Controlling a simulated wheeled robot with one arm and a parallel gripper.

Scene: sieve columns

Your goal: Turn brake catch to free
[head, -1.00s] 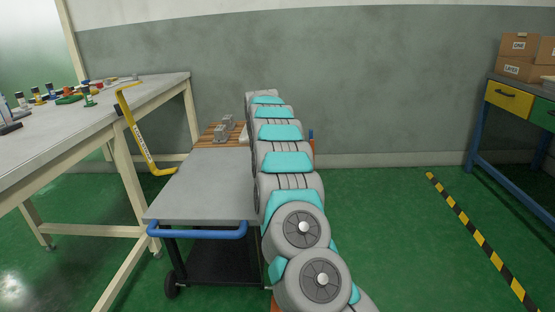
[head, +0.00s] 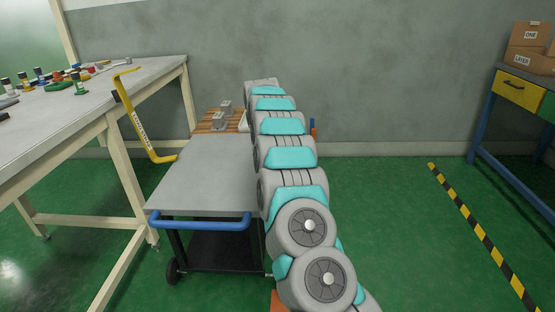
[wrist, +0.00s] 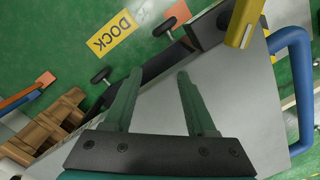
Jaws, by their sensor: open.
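A cart with a grey top (head: 205,175) stands beside the workbench, and its blue push handle (head: 200,225) faces me. I cannot tell for certain which part is the brake catch. In the wrist view, dark T-shaped parts (wrist: 102,76) stick out along the cart's edge, and a blue bar with an orange end (wrist: 45,79) lies at the left. My gripper (wrist: 159,74) is open and empty, its two green fingers over the cart's grey top and dark edge. In the head view my arm hides the cart's right side and my gripper.
A yellow bar (head: 143,125) hangs between the bench (head: 60,125) and cart. A DOCK sign (wrist: 110,36) lies on the green floor. The floor right of my arm is clear up to a striped line (head: 480,235).

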